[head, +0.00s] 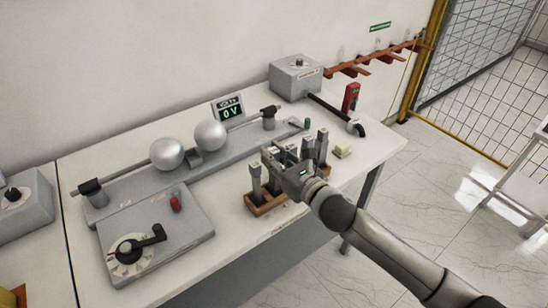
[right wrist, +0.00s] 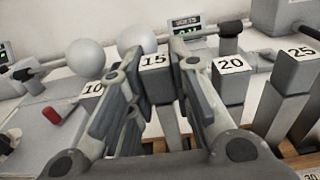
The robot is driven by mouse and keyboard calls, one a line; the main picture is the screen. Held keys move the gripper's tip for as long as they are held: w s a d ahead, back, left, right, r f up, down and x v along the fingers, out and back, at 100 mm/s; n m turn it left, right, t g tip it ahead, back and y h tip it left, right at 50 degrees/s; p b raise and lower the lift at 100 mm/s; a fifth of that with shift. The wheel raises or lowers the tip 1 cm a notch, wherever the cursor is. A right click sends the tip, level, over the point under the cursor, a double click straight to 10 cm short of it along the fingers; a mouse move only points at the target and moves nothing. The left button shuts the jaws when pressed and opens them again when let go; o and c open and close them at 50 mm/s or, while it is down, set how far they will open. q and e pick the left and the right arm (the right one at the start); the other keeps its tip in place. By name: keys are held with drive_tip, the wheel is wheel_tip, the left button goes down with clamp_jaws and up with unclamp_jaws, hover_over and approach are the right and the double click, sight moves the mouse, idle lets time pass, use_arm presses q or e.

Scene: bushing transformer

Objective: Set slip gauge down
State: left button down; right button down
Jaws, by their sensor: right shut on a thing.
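My right gripper (head: 283,158) is over the wooden rack (head: 266,209) near the table's front edge. In the right wrist view its two fingers (right wrist: 155,95) are shut on the slip gauge marked 15 (right wrist: 156,64), a grey upright block with a white label. Its lower end is hidden, so I cannot tell whether it sits in the rack. The gauge marked 10 (right wrist: 92,89) is to its left, partly behind a finger. The gauges marked 20 (right wrist: 231,76) and 25 (right wrist: 297,62) stand to its right. My left gripper is not in view.
Behind the rack are two metal spheres (head: 167,154) on a long grey base and a display (head: 229,109) reading 0 V. A dial box (head: 150,240) is at the left front. A small pale block (head: 343,148) lies right of the rack, with clear tabletop (head: 375,150) beyond.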

drive_tip(key=shift+f, duration=0.5)
drive_tip(key=shift+f, duration=0.25)
drive_tip(key=c, duration=1.3)
unclamp_jaws()
drive_tip(key=shift+r, duration=0.1)
